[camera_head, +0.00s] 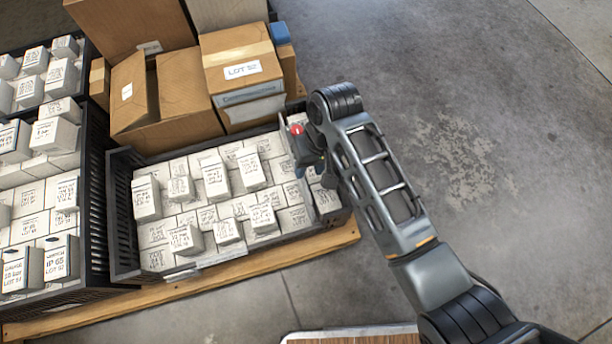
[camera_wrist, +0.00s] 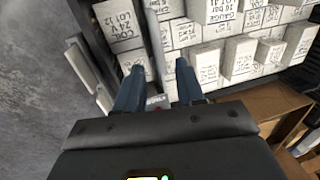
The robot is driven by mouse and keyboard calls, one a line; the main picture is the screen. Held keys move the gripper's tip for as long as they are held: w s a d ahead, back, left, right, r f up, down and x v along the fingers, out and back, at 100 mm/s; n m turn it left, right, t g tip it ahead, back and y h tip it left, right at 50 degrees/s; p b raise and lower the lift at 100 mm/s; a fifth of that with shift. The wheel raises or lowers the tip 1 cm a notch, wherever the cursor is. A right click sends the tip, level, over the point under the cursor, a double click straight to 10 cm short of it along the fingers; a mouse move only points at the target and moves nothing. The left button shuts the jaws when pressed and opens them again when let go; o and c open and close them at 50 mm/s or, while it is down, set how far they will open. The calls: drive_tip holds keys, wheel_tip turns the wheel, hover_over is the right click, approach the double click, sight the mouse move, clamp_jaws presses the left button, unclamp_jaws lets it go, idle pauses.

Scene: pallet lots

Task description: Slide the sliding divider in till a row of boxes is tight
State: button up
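The sliding divider is a thin pale grey strip (camera_wrist: 158,45) running between white boxes in the wrist view. A red part (camera_wrist: 154,100) shows between my fingers near its end, and a red knob (camera_head: 297,129) shows beside my gripper in the head view. My gripper (camera_wrist: 158,78) is open, with one finger on each side of the divider and gaps visible. In the head view my gripper (camera_head: 308,160) is over the right side of the black crate (camera_head: 122,215), hiding much of the divider. White boxes (camera_head: 216,180) fill the crate, some stacked on others.
Another black crate (camera_head: 96,200) of white boxes stands at the left. The crate rests on a wooden pallet (camera_head: 290,246). Bare concrete floor (camera_head: 450,90) lies to the right.

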sight(304, 181)
drive_tip(key=f, duration=0.1)
drive_tip(key=f+b, duration=0.1)
drive_tip(key=f, duration=0.1)
drive_tip(key=a+f, duration=0.1)
drive_tip(key=shift+s+f+b, duration=0.15)
drive_tip(key=shift+f+b, duration=0.2)
drive_tip(key=shift+f, duration=0.05)
drive_tip(key=shift+d, duration=0.1)
clamp_jaws()
